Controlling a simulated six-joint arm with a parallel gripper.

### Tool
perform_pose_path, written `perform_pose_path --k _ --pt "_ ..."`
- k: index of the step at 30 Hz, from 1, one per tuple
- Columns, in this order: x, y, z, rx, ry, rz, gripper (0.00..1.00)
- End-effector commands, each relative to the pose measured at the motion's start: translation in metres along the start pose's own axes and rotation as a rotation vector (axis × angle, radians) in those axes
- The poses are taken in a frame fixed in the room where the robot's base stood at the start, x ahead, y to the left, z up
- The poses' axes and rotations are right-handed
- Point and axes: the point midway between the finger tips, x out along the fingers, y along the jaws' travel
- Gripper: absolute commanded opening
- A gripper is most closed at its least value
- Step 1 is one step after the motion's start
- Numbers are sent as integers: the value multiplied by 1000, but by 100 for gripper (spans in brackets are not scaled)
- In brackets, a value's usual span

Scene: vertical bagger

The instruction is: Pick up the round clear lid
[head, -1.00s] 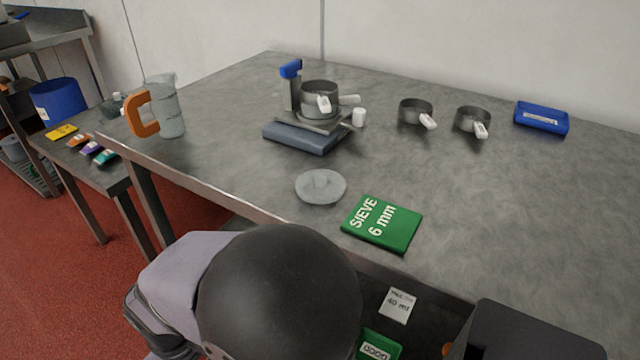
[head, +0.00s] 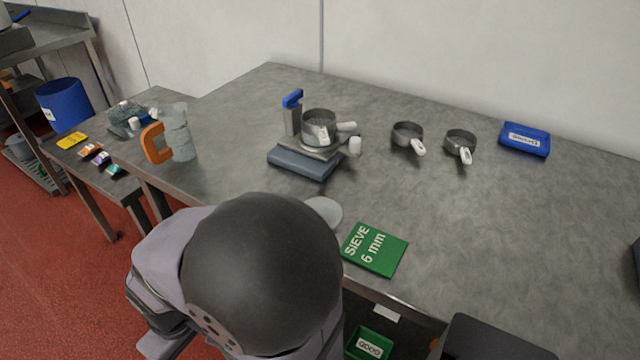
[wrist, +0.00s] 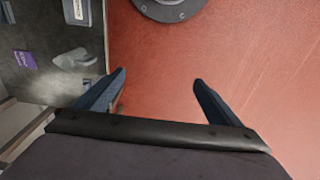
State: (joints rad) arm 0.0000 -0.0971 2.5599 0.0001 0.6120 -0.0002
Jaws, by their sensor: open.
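The round clear lid (head: 325,211) lies flat on the grey steel table, near its front edge. In the head view my dark arm link covers part of it, and its knob is not clear. The green "SIEVE 6 mm" card (head: 375,249) lies just to its right. My gripper (wrist: 159,78) shows in the wrist view with its two fingers spread apart and nothing between them. Red floor is behind the fingers. The lid cannot be made out in the wrist view. The gripper itself is hidden in the head view.
A scale (head: 304,161) bearing a metal cup (head: 318,124) stands behind the lid. An orange-handled clear jug (head: 180,135) is at the left. The table's right side is mostly clear.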

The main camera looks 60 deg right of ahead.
Motion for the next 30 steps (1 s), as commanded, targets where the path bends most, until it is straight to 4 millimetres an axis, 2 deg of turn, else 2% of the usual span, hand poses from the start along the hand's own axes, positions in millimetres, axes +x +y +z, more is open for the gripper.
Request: perform_pose_path --k 1,13,20,26,30 --pt "-30 0 -4 0 6 0 88" --pt "-138 4 -32 -3 73 2 88" --pt "-197 16 -48 -13 101 11 88" --pt "-239 42 -60 -32 110 28 88" --pt "-264 87 -61 -63 89 51 88"
